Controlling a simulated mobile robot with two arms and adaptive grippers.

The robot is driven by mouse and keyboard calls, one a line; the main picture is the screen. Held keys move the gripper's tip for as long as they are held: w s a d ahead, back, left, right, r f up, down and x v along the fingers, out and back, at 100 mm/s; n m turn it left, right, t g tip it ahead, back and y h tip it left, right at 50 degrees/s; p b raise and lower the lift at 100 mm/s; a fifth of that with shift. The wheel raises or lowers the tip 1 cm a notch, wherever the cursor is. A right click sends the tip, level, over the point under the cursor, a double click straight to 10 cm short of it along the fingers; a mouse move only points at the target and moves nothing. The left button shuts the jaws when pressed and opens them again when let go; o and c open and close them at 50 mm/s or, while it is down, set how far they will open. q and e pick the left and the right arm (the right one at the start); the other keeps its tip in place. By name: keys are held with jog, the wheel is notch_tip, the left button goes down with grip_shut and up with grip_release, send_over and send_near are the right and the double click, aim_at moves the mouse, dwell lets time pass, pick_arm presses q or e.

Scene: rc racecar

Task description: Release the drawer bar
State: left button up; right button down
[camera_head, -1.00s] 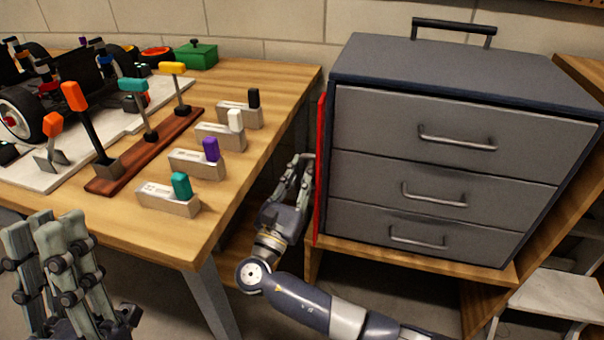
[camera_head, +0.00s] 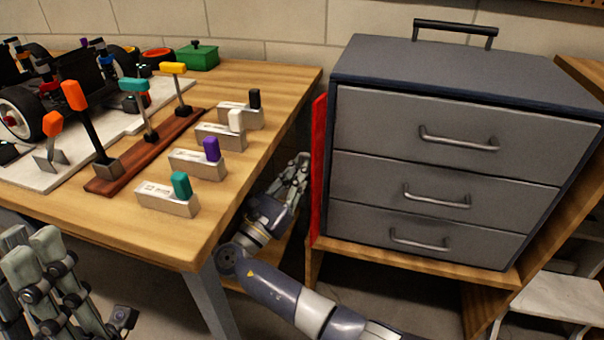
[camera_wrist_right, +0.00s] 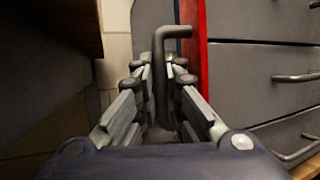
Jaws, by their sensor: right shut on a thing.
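A red bar (camera_head: 318,165) stands upright along the left side of the grey drawer cabinet (camera_head: 440,75). In the right wrist view the red bar (camera_wrist_right: 203,60) shows beside the drawer fronts, with a bent grey handle (camera_wrist_right: 172,33) at its left. My right gripper (camera_head: 297,165) is between the workbench and the cabinet, left of the red bar. In the right wrist view its fingers (camera_wrist_right: 160,78) are shut on the grey handle, one on each side. My left gripper (camera_head: 32,242) is at the lower left, empty; its finger gap is unclear.
The wooden workbench (camera_head: 270,85) edge is close left of my right arm. It bears several labelled blocks, a rack (camera_head: 130,165) of coloured-handled tools, an RC car (camera_head: 95,70) and a green box (camera_head: 197,56). Three drawers with handles (camera_head: 458,140) look closed.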

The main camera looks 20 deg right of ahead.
dwell(0.3)
jog(key=c, duration=2)
grip_release()
jog(key=shift+o, duration=0.2)
